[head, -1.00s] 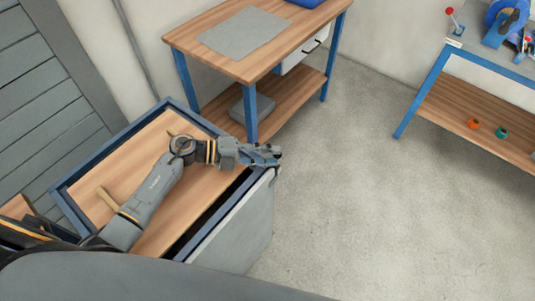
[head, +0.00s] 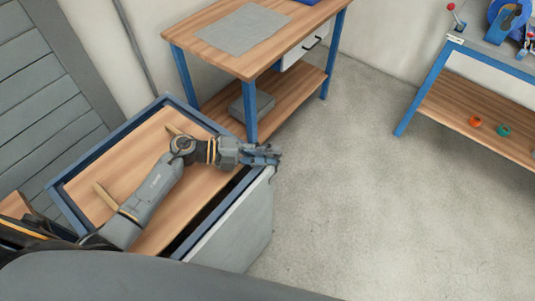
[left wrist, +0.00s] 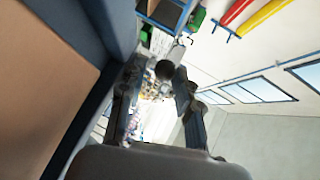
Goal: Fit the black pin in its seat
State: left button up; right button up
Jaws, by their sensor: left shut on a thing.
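My left gripper (head: 264,156) reaches over the right edge of the wooden-topped blue-framed bench. In the left wrist view the left gripper (left wrist: 158,92) has its two fingers on either side of a dark round end, which looks like the black pin (left wrist: 164,70). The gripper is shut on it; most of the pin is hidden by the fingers. In the head view the pin is too small to make out. I cannot pick out the pin's seat in either view. My right gripper is not in view.
The blue-framed bench (head: 98,147) has a raised rim and a grey side panel (head: 238,228). A wooden table (head: 204,60) with a grey mat (head: 243,32) stands behind. Another bench (head: 430,85) stands at the right, with orange and green rings on its shelf. Bare floor lies between.

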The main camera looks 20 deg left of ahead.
pick_arm(q)
jog(key=shift+s+f, duration=0.15)
jog(key=shift+f, duration=0.2)
